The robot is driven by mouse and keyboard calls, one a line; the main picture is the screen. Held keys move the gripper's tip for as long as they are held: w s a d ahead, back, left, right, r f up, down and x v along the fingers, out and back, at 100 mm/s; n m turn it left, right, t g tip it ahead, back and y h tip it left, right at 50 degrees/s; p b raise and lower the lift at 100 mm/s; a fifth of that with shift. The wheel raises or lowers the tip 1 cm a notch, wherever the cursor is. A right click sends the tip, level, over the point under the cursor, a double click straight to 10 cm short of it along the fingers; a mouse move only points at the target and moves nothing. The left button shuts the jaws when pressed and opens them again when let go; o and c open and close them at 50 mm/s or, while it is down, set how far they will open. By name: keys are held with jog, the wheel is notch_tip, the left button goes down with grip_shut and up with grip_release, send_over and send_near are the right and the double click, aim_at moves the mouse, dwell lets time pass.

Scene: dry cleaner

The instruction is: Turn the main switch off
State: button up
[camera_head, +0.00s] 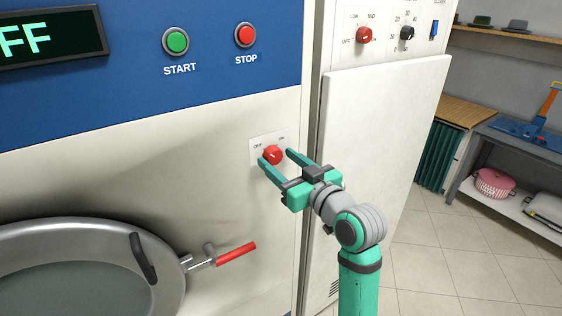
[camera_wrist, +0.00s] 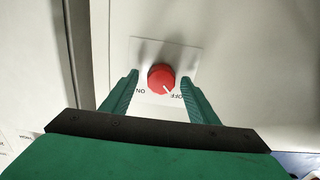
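The main switch is a red rotary knob (camera_head: 273,155) on a small white plate marked OFF and ON, on the front of the white and blue machine. In the wrist view the knob (camera_wrist: 161,77) appears with ON at left and OFF at right. Its white mark points down and right, toward the OFF side. My gripper (camera_head: 276,157) is open in front of the plate, with one green finger on each side of the knob. In the wrist view gaps show between the knob and both fingers. Whether the fingertips touch the plate is unclear.
Above are a green START button (camera_head: 176,41), a red STOP button (camera_head: 246,35) and a display (camera_head: 50,38) showing "FF", cut off at the left. A red-handled lever (camera_head: 236,253) sticks out below left. A white cabinet (camera_head: 385,150) stands close on the right.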

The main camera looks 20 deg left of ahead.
jog(key=shift+s, duration=0.15)
jog(key=v, duration=1)
jog(key=shift+s+d, duration=0.25)
jog(key=shift+d, duration=0.1)
jog(key=s+d+f+m+t+h, duration=0.1)
jog(key=f+m+t+h, duration=0.1)
jog(key=f+m, duration=0.35)
jog(key=s+d+f+m+t+h, duration=0.1)
jog(key=d+f+m+t+h, duration=0.15)
jog(key=f, duration=0.65)
jog(key=d+f+m+t+h, duration=0.1)
jog(key=f+m+h, duration=0.2)
jog(key=f, duration=0.5)
jog(key=s+d+f+m+h, duration=0.3)
jog(key=s+f+h, duration=0.2)
jog(key=s+f, duration=0.7)
jog(key=s+d+f+n+h, duration=0.1)
jog(key=s, duration=1.1)
jog(key=s+d+f+n+g, duration=0.1)
jog(key=s+d+n, duration=0.1)
jog(key=s, duration=1)
jog(key=shift+s+f+h, duration=0.2)
jog(key=shift+h, duration=0.15)
